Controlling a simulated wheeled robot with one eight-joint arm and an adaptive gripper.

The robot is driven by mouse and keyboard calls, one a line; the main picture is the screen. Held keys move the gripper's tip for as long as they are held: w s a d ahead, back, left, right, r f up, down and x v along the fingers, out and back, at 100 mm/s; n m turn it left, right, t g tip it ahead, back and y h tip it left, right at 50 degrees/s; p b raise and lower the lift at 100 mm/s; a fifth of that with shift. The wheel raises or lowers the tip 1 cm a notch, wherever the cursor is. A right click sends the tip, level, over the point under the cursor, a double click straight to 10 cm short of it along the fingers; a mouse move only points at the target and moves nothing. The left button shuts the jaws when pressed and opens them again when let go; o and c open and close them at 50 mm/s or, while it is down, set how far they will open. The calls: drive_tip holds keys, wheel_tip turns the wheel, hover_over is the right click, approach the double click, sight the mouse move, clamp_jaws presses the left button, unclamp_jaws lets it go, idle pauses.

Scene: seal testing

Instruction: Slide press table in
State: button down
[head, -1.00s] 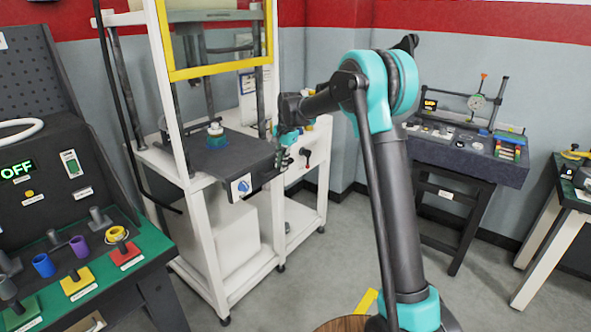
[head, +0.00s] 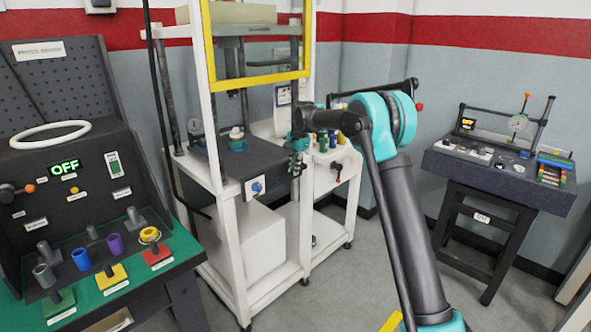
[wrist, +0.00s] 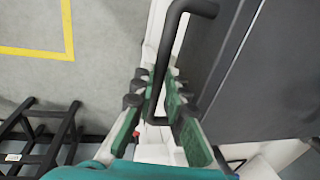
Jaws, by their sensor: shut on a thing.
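The press table (head: 262,159) is a dark flat plate in the white press frame (head: 217,130), sticking out at the front. A blue fixture with a white top (head: 236,143) stands on it. A blue knob (head: 257,187) is on a white plate at its front corner. My gripper (head: 298,150) is at the table's right front edge in the head view. In the wrist view my gripper (wrist: 157,92) is shut on the table's black bar handle (wrist: 168,45), with the dark table top (wrist: 270,85) to the right. The handle is mostly hidden in the head view.
A yellow-edged guard (head: 255,80) is above the table. A control bench (head: 95,250) with an OFF display stands at left. A white side cabinet (head: 335,165) adjoins the press. A dark gauge table (head: 495,175) stands at right. Grey floor (head: 375,255) is open between.

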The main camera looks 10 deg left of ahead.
drive_tip(key=shift+w+a, duration=0.15)
drive_tip(key=shift+a, duration=0.05)
drive_tip(key=c, duration=1.5)
unclamp_jaws()
drive_tip(key=shift+c, duration=0.2)
wheel_tip(320, 180, up, 12)
drive_tip(key=s+d, duration=0.1)
drive_tip(key=shift+s+d, duration=0.15)
drive_tip(key=shift+d, duration=0.25)
drive_tip(key=shift+f, duration=0.1)
